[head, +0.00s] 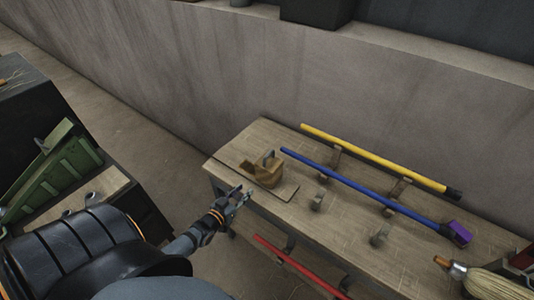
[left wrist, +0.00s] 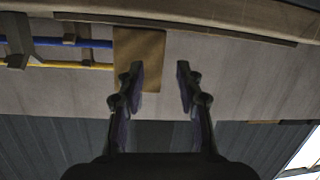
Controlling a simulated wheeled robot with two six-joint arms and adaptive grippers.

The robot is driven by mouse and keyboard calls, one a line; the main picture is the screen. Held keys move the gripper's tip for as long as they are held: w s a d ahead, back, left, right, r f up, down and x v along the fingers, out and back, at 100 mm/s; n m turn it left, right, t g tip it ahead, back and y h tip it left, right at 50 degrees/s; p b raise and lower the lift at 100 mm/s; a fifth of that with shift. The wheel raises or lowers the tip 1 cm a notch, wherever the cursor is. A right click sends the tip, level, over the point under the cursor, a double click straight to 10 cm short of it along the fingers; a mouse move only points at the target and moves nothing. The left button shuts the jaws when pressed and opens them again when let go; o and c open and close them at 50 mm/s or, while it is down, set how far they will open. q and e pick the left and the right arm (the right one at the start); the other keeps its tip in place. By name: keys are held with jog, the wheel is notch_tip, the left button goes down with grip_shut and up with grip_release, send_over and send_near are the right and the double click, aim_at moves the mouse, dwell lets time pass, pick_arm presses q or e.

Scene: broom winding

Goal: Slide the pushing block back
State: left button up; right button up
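The pushing block (head: 265,174), a brown wooden block with a dark handle on top, sits on a thin flat board (head: 284,192) at the left end of the wooden table. In the left wrist view a brown rectangular piece (left wrist: 140,45), seemingly this block, shows partly behind one finger. My left gripper (head: 243,197) is at the table's front left edge, just in front and to the left of the block. Its fingers are apart with nothing between them, as the left wrist view (left wrist: 160,75) also shows. It appears apart from the block. My right gripper is not in view.
A yellow pole (head: 375,160) and a blue pole (head: 360,187) lie on supports along the table (head: 345,225). A red pole (head: 300,267) lies at the front. A straw broom head (head: 490,284) is at lower right. A green crate (head: 55,165) stands left; a concrete wall runs behind.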

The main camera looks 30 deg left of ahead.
aim_at(267, 155)
pick_arm(q)
notch_tip(267, 155, up, 10)
jog(key=w+d+r+t+h, duration=0.1)
jog(key=w+d+t+h, duration=0.1)
jog(key=d+t, duration=0.1)
jog(key=shift+y, duration=0.4)
jog(key=w, duration=0.7)
jog(key=w+b, duration=0.1)
jog(key=w, duration=0.2)
jog(key=shift+w+d+f, duration=0.15)
jog(key=shift+w+f, duration=0.2)
grip_shut()
